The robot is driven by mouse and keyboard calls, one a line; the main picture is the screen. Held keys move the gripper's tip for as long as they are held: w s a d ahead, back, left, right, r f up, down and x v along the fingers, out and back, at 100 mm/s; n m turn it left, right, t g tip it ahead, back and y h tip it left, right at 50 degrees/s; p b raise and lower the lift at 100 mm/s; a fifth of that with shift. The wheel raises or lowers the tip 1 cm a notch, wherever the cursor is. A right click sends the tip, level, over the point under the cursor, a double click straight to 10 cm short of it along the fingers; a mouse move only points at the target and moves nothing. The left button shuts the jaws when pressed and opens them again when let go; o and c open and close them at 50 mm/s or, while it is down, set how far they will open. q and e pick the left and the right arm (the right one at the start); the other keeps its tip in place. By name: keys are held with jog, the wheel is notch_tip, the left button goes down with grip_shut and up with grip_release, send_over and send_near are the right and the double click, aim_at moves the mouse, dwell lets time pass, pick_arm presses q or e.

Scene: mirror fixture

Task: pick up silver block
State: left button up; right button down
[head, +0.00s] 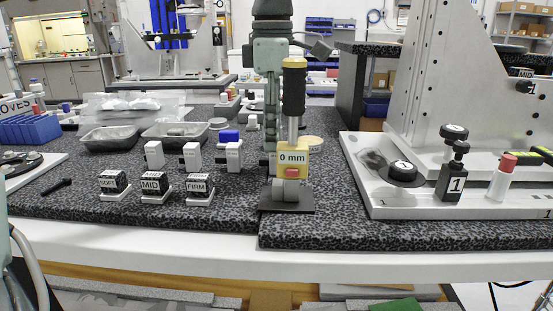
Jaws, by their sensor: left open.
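No single block stands out clearly as the silver block. Three upright pale blocks with dark side knobs, left (154,154), middle (191,155) and right (234,156), stand in a row on the dark speckled worktop (230,205). A small grey block (291,191) sits at the foot of the yellow gauge marked 0 mm (292,158). My left gripper (12,288) shows only in part at the lower left edge, open, in front of the worktop and well apart from the blocks. My right gripper is not in view.
Grey trays (108,138) lie behind. A tall metal fixture (450,75) on a pale base fills the right. The worktop's front left strip is mostly clear.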

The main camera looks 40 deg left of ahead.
aim_at(271, 159)
pick_arm(q)
jog(key=shift+w+f, duration=0.15)
jog(key=shift+f, duration=0.85)
jog(key=shift+w+f, duration=0.1)
jog(key=shift+f, duration=0.85)
grip_shut()
